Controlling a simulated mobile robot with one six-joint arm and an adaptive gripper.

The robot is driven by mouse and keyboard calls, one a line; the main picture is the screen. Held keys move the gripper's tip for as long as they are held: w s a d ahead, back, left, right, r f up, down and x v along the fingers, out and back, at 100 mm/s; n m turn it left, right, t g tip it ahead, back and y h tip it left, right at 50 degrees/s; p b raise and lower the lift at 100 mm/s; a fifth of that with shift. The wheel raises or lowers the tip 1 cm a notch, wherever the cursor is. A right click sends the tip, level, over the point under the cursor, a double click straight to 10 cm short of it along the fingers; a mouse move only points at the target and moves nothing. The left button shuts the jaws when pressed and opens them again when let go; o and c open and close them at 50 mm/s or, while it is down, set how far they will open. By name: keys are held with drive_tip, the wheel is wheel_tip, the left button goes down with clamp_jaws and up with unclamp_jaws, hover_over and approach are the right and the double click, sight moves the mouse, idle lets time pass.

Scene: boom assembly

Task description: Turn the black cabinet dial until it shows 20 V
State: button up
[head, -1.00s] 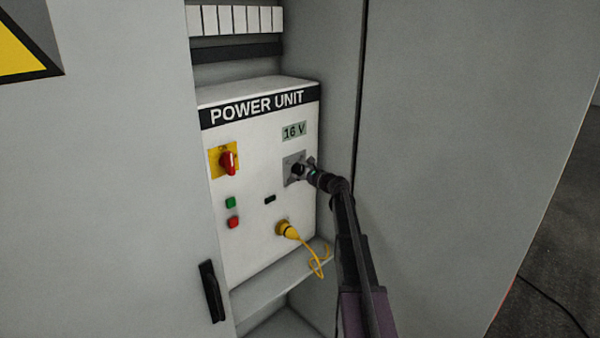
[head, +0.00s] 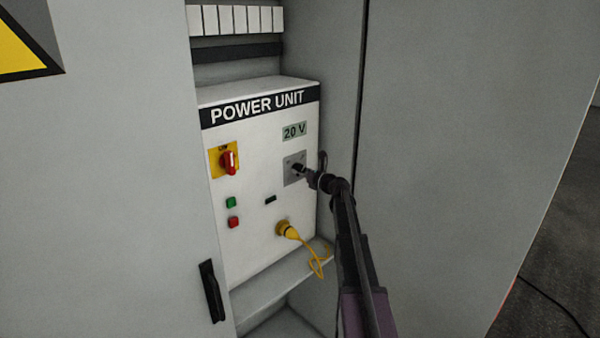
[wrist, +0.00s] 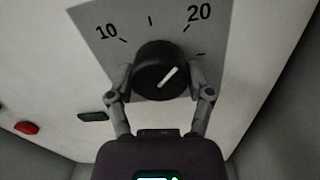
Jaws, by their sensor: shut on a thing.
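The black dial (wrist: 158,68) sits on a grey plate with marks for 10 and 20 in the wrist view. Its white pointer line slants up and to the right, toward the 20 side. My gripper (wrist: 161,82) is shut on the dial, one finger on each side. In the head view my gripper (head: 303,171) is at the grey dial plate (head: 291,176) and partly covers the dial.
The white power unit (head: 245,245) sits inside an open grey cabinet. Left of the dial are a red rotary switch (head: 229,161) on yellow, a green button (head: 231,203) and a red button (head: 233,222). A yellow plug with cable (head: 290,231) is below. The cabinet wall is close on the right.

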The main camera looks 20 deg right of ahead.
drive_tip(key=shift+w, duration=0.1)
drive_tip(key=o, duration=1.1)
drive_tip(key=shift+o, duration=0.2)
drive_tip(key=v, duration=1.2)
drive_tip(key=shift+f, duration=0.1)
